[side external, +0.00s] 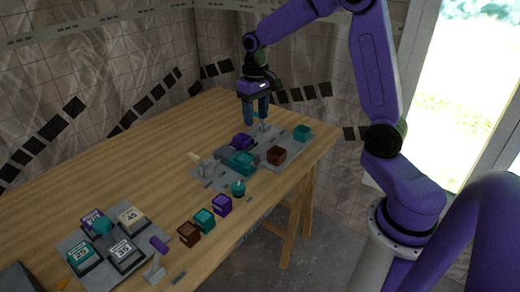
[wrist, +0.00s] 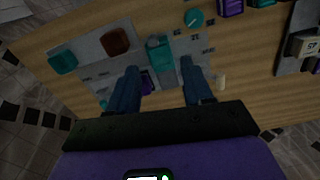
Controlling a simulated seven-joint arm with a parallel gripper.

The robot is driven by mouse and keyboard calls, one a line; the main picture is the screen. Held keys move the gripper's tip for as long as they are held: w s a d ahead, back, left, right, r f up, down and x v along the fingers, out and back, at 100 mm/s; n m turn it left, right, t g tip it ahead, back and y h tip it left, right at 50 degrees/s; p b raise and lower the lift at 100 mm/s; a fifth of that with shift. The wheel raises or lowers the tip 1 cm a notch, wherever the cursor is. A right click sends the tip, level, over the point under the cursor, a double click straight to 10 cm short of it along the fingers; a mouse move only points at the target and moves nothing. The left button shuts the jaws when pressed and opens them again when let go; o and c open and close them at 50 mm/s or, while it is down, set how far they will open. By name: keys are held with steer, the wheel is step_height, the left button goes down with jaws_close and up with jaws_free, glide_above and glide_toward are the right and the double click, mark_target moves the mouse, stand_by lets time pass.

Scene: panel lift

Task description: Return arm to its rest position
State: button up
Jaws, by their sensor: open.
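My gripper (side external: 258,112) hangs above the far part of the grey panel on the wooden table, its two blue fingers pointing down. In the wrist view my gripper (wrist: 160,90) shows its fingers spread apart with nothing held. The panel (side external: 208,172) carries a teal block (side external: 241,162), a brown block (side external: 277,155), a purple round part (side external: 241,141) and a teal block at its far right end (side external: 302,132). In the wrist view the central teal block (wrist: 160,54) and the brown block (wrist: 116,41) lie beyond the fingers. A purple part (wrist: 146,84) shows between the fingers.
A teal round knob (side external: 238,188) stands at the panel's near edge. Purple (side external: 222,205), teal (side external: 204,220) and brown (side external: 189,234) cubes line the table's front. A grey plate (side external: 104,234) with several numbered blocks lies front left. The table's back left (side external: 130,155) is clear.

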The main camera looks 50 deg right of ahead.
steer(key=s+a+r+n, duration=0.2)
steer(key=s+a+n, duration=0.5)
steer(key=s+a, duration=0.6)
steer(key=s+d+f+n, duration=0.1)
steer(key=s+n, duration=0.6)
steer(key=s, duration=0.9)
